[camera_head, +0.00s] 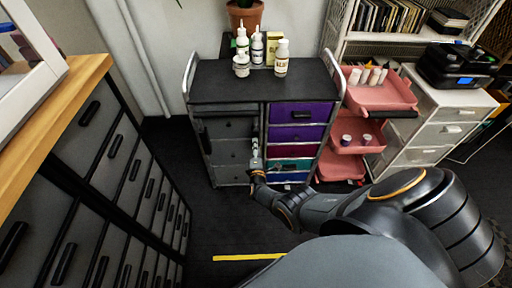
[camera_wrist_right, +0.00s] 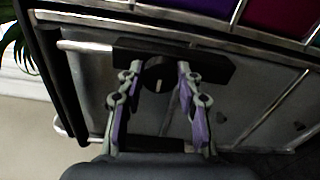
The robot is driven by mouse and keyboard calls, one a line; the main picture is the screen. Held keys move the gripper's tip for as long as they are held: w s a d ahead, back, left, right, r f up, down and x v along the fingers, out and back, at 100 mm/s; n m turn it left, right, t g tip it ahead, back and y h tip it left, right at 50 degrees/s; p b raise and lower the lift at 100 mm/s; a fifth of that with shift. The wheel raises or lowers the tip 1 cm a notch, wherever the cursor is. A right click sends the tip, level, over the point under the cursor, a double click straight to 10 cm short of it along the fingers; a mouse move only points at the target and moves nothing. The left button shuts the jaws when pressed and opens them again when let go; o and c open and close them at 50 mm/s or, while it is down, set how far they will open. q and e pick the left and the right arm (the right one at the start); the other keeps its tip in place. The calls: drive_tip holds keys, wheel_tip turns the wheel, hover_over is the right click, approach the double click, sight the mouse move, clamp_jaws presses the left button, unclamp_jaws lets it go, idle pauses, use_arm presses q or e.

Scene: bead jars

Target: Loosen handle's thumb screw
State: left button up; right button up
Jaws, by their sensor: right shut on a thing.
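The thumb screw (camera_wrist_right: 158,74) is a round black knob with a pale mark, on the front of a black handle block (camera_wrist_right: 210,66) in the right wrist view. The block sits by a metal rail of the cart. My right gripper (camera_wrist_right: 158,80) has its two fingers on either side of the knob, shut on it. In the head view my right gripper (camera_head: 256,152) reaches the cart front near the divide between the grey and coloured drawers; the arm comes in from the right. The knob is too small to make out there. My left gripper is not in view.
The dark cart (camera_head: 215,85) carries several white bottles (camera_head: 282,58) on top. Pink trays (camera_head: 380,95) stand to its right. A grey drawer cabinet (camera_head: 75,205) with a wooden top fills the left. Dark floor (camera_head: 215,225) with a yellow strip (camera_head: 248,257) is clear in front.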

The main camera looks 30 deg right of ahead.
idle(0.5)
drive_tip(key=o, duration=1.2)
drive_tip(key=shift+c, duration=0.2)
drive_tip(key=v, duration=1.2)
drive_tip(key=shift+s, duration=0.1)
